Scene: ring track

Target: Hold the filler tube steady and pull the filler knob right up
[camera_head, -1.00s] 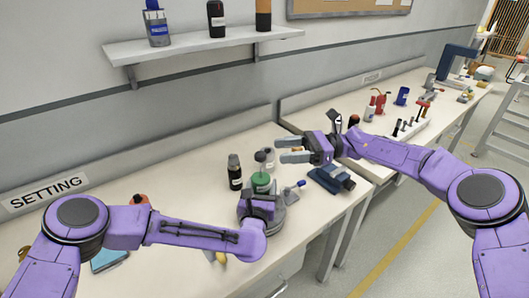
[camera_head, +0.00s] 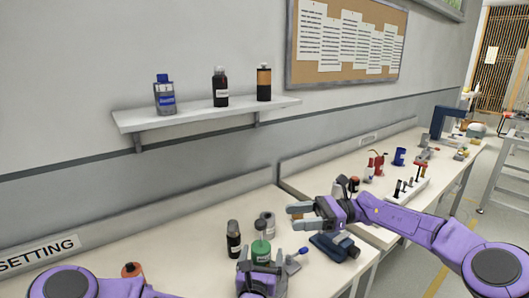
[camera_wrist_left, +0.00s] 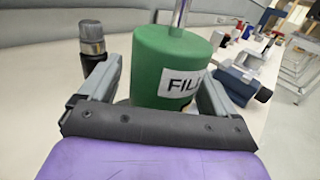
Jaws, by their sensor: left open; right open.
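The filler tube (camera_head: 261,253) is a green upright cylinder at the front of the bench. In the left wrist view its green body (camera_wrist_left: 165,62) bears a white label reading "FILL", partly cut off. A metal rod (camera_wrist_left: 180,18) rises from its top. The dark filler knob (camera_head: 260,227) sits above it in the head view and is out of the left wrist view. My left gripper (camera_head: 262,263) is open, with a finger on each side of the tube and a gap at the left finger. My right gripper (camera_head: 296,216) is open and empty, above and right of the knob.
A blue device (camera_head: 335,247) lies to the right. A wall shelf (camera_head: 205,112) holds several bottles. An orange-red object (camera_head: 131,269) sits at the left.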

